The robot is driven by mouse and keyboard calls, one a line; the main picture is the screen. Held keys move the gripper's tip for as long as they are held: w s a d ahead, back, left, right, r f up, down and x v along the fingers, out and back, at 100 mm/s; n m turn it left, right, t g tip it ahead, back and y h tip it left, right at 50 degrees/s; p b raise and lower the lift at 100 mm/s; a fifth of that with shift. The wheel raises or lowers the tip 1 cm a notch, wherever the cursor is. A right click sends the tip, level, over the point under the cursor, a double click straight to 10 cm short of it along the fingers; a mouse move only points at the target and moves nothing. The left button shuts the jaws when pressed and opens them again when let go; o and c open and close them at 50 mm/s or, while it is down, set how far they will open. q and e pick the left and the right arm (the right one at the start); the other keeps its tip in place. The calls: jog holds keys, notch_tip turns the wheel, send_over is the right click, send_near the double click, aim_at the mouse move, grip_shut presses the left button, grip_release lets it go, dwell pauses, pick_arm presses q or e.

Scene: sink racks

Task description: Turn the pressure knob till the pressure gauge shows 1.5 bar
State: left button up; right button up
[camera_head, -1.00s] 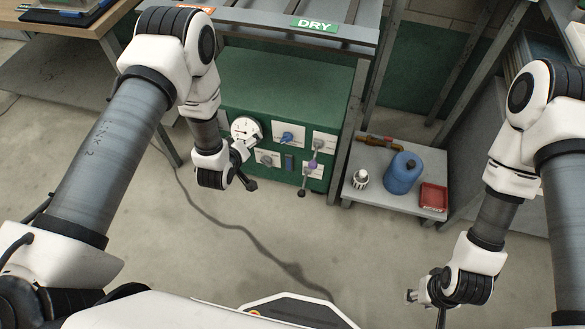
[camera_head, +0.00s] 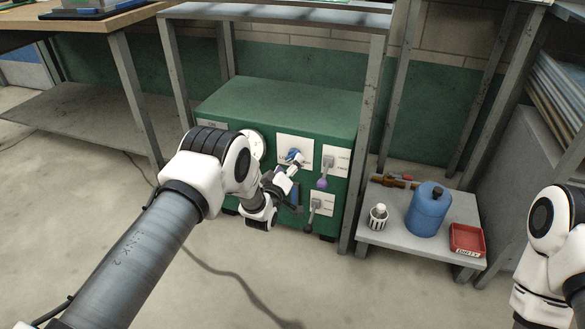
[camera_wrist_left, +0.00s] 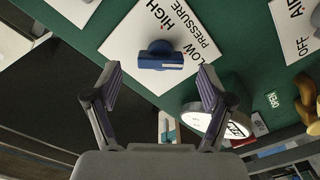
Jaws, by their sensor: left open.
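The blue pressure knob (camera_head: 293,154) sits on a white plate on the front of a green cabinet (camera_head: 285,105). In the left wrist view the knob (camera_wrist_left: 160,56) is ahead of the fingertips, on a plate (camera_wrist_left: 122,42) lettered HIGH, LOW and PRESSURE. My left gripper (camera_wrist_left: 157,80) is open, its fingers to either side below the knob and apart from it. In the head view my left gripper (camera_head: 290,168) is close to the knob. The pressure gauge (camera_head: 256,142) is a round white dial, partly hidden by my left arm; its reading cannot be made out. My right gripper is out of view.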

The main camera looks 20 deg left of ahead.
aim_at(291, 158)
pick_arm(q)
jog(key=w+b, duration=0.1)
jog(key=w, duration=0.2)
jog(key=shift+w, duration=0.25)
jog(key=c, duration=1.2)
jog(key=shift+o, duration=0.2)
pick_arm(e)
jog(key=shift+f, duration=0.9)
pick_arm(q)
jog(key=shift+m, duration=0.4)
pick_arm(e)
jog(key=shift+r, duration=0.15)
pick_arm(q)
jog(key=m+p, duration=0.1)
jog(key=m, duration=0.3)
jog(key=shift+a+m, duration=0.1)
jog(key=shift+m, duration=0.2)
jog(key=m+p, duration=0.1)
jog(key=m, duration=0.5)
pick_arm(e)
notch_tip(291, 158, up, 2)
pick_arm(q)
jog(key=shift+m, duration=0.3)
